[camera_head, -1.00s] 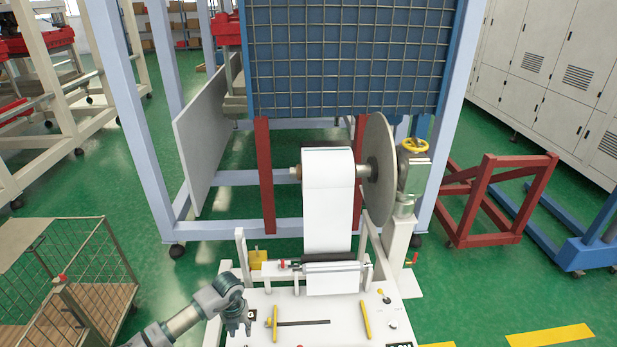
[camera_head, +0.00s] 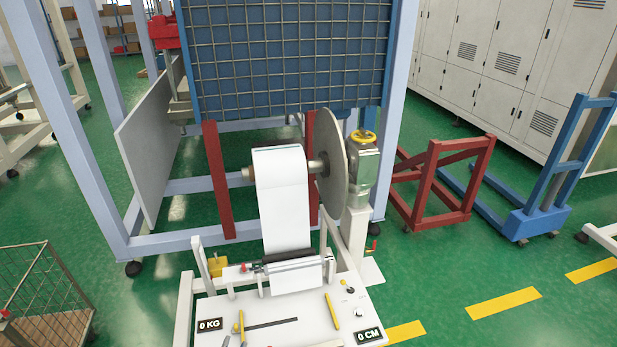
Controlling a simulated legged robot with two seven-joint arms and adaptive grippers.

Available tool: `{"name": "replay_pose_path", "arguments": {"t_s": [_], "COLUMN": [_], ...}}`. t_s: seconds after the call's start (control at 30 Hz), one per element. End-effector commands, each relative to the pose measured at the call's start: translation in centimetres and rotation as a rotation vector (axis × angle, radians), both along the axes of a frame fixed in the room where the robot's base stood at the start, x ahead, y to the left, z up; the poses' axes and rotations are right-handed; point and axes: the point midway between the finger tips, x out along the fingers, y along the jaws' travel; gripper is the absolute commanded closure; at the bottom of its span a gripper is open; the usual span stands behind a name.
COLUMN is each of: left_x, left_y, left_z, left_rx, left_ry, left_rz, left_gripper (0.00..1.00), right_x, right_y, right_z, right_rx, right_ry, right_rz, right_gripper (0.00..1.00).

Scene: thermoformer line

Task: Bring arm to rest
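My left gripper shows at most as a small sliver at the bottom edge of the head view (camera_head: 227,342), by the front of the white machine table (camera_head: 290,310). Its fingers are too cut off to tell open from shut. My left arm is otherwise out of the picture. My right gripper is not in view. The table carries a white film roll (camera_head: 280,162), whose sheet hangs down to a roller (camera_head: 293,264), and yellow handles (camera_head: 332,311).
A large disc (camera_head: 333,160) and yellow handwheel (camera_head: 363,137) stand beside the roll. A wire-mesh cart (camera_head: 45,295) is at lower left. A red frame (camera_head: 430,190) and blue stand (camera_head: 540,215) are at right. Green floor is open at lower right.

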Motion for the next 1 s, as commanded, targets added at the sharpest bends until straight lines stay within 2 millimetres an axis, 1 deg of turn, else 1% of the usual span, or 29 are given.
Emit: {"name": "replay_pose_path", "arguments": {"t_s": [0.03, 0.07, 0.1, 0.17, 0.2, 0.27, 0.3, 0.4, 0.57, 0.7, 0.77, 0.8, 0.87, 0.97, 1.0], "left_x": [-2.4, -3.7, -5.5, -8.0, -9.6, -11.9, -13.4, -17.0, -22.6, -21.7, -21.4, -21.3, -21.2, -21.3, -21.5], "left_y": [1.0, 1.5, 1.9, 2.3, 2.4, 2.4, 2.4, 2.1, 1.3, 1.2, 1.1, 1.1, 1.0, 1.0, 1.0], "left_z": [-2.7, -4.1, -5.7, -7.6, -8.7, -10.0, -10.8, -12.1, -13.4, -17.9, -19.9, -21.3, -23.5, -27.7, -29.5], "left_rx": [-0.051, -0.074, -0.099, -0.132, -0.152, -0.175, -0.191, -0.224, -0.27, -0.264, -0.262, -0.261, -0.259, -0.255, -0.254], "left_ry": [0.137, 0.213, 0.303, 0.425, 0.497, 0.597, 0.659, 0.8, 1.009, 1.032, 1.04, 1.046, 1.054, 1.07, 1.078], "left_rz": [0.058, 0.085, 0.112, 0.141, 0.155, 0.168, 0.175, 0.18, 0.171, 0.171, 0.173, 0.173, 0.173, 0.174, 0.174], "left_gripper": [0.62, 0.62, 0.62, 0.62, 0.62, 0.62, 0.62, 0.62, 0.62, 0.62, 0.62, 0.62, 0.62, 0.62, 0.62], "right_x": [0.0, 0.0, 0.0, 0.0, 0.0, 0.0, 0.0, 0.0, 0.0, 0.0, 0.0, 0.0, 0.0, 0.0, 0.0], "right_y": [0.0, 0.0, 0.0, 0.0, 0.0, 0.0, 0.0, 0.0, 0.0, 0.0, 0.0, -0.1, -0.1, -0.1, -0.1], "right_z": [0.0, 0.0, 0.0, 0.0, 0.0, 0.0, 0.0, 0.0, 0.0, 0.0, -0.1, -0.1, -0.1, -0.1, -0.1], "right_rx": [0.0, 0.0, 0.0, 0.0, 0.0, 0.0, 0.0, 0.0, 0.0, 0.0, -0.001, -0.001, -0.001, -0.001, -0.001], "right_ry": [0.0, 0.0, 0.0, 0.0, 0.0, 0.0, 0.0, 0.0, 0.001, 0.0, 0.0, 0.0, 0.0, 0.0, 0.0], "right_rz": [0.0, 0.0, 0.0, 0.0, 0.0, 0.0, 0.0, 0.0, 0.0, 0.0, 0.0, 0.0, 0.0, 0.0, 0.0], "right_gripper": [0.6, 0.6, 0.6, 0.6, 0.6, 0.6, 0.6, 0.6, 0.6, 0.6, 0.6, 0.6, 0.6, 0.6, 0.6]}}
